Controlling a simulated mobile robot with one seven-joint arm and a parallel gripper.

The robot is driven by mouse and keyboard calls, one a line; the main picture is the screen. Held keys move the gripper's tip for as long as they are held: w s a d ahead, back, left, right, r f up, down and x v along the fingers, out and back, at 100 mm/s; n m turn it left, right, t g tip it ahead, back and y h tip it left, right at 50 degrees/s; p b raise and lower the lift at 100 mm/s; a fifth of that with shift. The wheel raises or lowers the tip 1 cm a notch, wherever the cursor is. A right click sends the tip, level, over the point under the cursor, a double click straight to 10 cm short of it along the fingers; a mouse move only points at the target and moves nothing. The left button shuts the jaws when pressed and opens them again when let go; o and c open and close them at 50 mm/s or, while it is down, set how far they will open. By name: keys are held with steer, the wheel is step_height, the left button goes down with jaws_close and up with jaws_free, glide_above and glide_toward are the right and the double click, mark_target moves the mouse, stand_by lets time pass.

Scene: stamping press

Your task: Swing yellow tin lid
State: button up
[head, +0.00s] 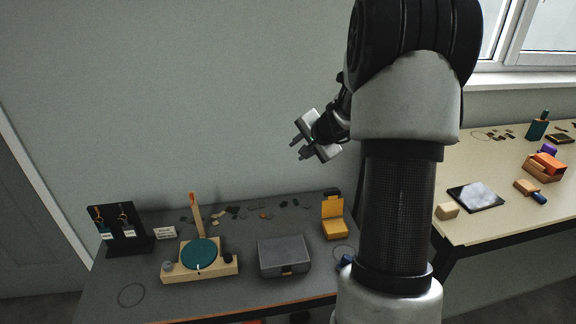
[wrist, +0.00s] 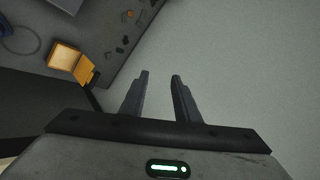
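The yellow tin (head: 333,229) stands near the right end of the dark table, with its lid (head: 332,206) raised up at the back.
On the dark table (head: 235,306) are a grey case (head: 284,256), a cream box with a green disc (head: 200,252), a black stand with hanging tags (head: 117,228) and several small scraps. A light table (head: 500,215) with a tablet (head: 476,198) stands at right.

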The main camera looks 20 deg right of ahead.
steer(key=d+f+m+h+b, duration=0.15)
steer(key=d+f+m, duration=0.25)
steer(key=d+f, duration=0.65)
steer(key=m+b, duration=0.3)
glide_toward(333, 194)
steer(key=w, duration=0.2)
steer(key=shift+g+h, duration=0.35)
steer(key=shift+g, duration=0.05)
steer(key=p+x, duration=0.3)
steer(key=x, duration=0.4)
steer(key=shift+s+a+f, duration=0.15)
steer(key=shift+f, duration=0.2)
steer(key=shift+c, duration=0.2)
steer(key=c, duration=0.5)
steer(key=shift+f+b, duration=0.1)
steer(key=shift+b, duration=0.25)
steer(key=shift+c, duration=0.2)
